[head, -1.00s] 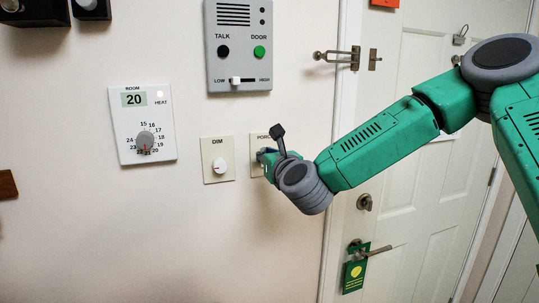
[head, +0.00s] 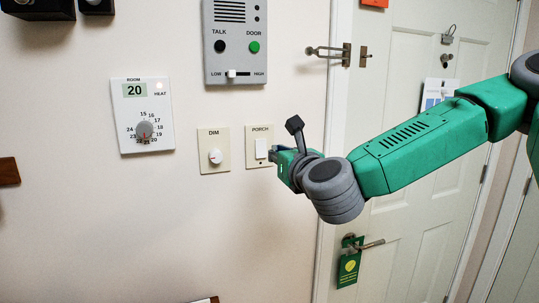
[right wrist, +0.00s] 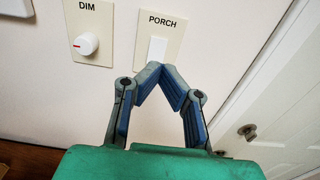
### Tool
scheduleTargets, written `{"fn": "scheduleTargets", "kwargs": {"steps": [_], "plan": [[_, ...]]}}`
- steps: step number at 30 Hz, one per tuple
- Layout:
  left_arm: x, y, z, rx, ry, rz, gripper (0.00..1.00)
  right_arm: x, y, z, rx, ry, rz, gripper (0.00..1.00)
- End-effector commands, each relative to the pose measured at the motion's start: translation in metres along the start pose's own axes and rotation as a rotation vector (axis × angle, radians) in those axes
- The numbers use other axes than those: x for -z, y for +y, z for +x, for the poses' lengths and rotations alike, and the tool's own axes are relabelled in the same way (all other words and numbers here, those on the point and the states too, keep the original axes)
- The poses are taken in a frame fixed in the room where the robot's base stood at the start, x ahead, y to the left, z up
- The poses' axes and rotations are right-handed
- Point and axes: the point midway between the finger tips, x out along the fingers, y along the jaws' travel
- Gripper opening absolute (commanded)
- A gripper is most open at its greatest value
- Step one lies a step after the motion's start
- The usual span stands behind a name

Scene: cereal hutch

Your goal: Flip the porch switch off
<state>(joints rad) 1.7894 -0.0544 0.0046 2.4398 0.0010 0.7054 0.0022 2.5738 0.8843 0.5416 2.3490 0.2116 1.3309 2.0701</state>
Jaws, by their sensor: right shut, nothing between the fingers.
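The porch switch (head: 261,148) is a white rocker on a cream plate marked PORCH on the wall. It also shows in the right wrist view (right wrist: 157,48). I cannot tell which way the rocker is tipped. My right gripper (head: 273,154) is at the right side of the plate in the head view. In the right wrist view its fingertips (right wrist: 161,70) meet, empty, just below the visible rocker and cover the plate's lower part. I cannot tell whether they touch it. My left gripper is not in view.
A DIM knob (head: 215,156) is left of the switch, with a thermostat (head: 143,116) farther left. An intercom panel (head: 235,45) is above. A white door (head: 400,220) with a handle and green hanger (head: 349,268) is to the right.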

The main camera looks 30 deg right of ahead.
Motion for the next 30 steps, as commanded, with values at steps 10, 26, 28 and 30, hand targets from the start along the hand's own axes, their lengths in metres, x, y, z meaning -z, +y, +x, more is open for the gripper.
{"fn": "scheduleTargets", "kwargs": {"steps": [10,26,28,30], "plan": [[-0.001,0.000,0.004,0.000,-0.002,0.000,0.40,-0.004,0.005,-0.022,-0.002,0.000,-0.005,0.00],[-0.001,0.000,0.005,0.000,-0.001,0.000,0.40,0.002,0.003,-0.022,-0.006,0.008,-0.022,0.00],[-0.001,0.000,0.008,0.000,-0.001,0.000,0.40,0.018,0.009,-0.021,-0.026,0.032,-0.091,0.00],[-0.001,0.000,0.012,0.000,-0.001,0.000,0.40,0.048,0.021,-0.022,-0.068,0.074,-0.220,0.00]]}}
